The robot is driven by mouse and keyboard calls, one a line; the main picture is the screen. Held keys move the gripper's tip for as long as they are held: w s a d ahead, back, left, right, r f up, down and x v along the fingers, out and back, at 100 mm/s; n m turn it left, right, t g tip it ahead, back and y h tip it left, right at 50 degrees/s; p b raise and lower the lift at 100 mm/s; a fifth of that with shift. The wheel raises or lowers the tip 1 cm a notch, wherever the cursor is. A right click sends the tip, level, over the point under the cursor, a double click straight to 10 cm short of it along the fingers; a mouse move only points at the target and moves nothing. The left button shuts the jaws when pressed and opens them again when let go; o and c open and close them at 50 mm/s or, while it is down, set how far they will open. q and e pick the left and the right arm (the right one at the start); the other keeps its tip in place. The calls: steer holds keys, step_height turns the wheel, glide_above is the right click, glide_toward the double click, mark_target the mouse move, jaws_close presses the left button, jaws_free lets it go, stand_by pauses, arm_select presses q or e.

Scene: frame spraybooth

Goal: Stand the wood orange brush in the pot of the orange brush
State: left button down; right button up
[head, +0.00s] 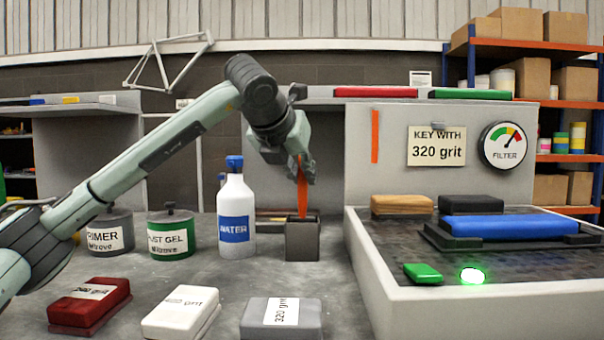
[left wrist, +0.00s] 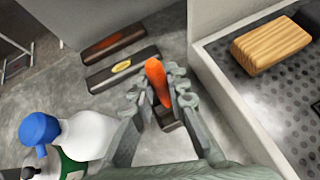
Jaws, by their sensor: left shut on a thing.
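The orange brush (head: 302,200) is upright in my left gripper (head: 301,172), which is shut on it. Its lower end is at the mouth of a dark grey square pot (head: 302,243); I cannot tell how deep it reaches inside. In the left wrist view the orange brush (left wrist: 157,82) stands between the fingers of my left gripper (left wrist: 160,90). The pot is largely hidden there behind the brush and fingers. My right gripper is not in view.
A water bottle (head: 236,212) stands close left of the pot. Green (head: 171,235) and grey (head: 108,234) cans are farther left. Sanding blocks, red (head: 90,305), white (head: 181,311) and grey (head: 281,318), lie in front. A raised tray (head: 365,270) edges the right.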

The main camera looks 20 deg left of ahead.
arm_select(q)
steer(key=c, duration=1.4)
jaws_free()
steer(key=v, duration=1.2)
